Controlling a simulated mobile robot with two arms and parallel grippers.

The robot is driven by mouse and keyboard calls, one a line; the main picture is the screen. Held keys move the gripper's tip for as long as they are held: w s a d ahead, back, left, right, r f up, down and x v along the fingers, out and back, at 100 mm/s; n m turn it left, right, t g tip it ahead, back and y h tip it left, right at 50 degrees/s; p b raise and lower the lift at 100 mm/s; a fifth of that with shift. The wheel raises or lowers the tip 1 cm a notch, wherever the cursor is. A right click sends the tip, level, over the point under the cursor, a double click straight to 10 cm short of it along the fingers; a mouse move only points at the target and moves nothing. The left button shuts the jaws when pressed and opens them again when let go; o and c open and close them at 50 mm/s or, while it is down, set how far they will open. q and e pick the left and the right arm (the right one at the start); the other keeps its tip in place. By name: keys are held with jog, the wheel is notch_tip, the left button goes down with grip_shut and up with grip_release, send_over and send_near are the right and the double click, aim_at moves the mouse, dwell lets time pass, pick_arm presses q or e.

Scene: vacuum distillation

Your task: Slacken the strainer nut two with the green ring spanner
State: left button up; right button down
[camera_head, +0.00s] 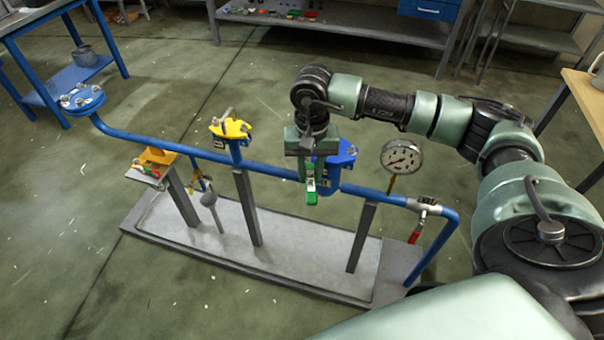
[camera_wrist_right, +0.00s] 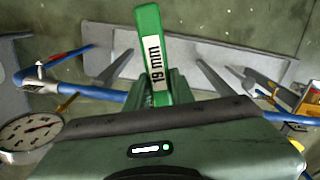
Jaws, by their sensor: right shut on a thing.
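The green ring spanner (camera_head: 311,184) is held in my right gripper (camera_head: 307,160), which is shut on it. In the right wrist view the spanner (camera_wrist_right: 151,45) points away from the gripper and shows a "19 mm" label. My right gripper is over the blue pipe, beside a blue flanged fitting (camera_head: 344,155) and partly in front of it. A nut shows on that fitting's top; its other nuts are hidden. A yellow flanged fitting (camera_head: 232,128) with bolts stands further left on the pipe. I cannot tell which nut is strainer nut two. My left gripper is not in view.
The blue pipe (camera_head: 270,171) runs on grey posts over a grey base plate (camera_head: 290,250). A pressure gauge (camera_head: 401,157) and a red-handled valve (camera_head: 424,205) are to the right. A yellow bin (camera_head: 157,157) with tools is at left. The floor in front is clear.

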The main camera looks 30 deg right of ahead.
jog(key=shift+s+d+n, duration=0.25)
jog(key=shift+d+n, duration=0.15)
jog(key=shift+d, duration=0.15)
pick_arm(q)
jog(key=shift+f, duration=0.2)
pick_arm(e)
jog(key=shift+f, duration=0.1)
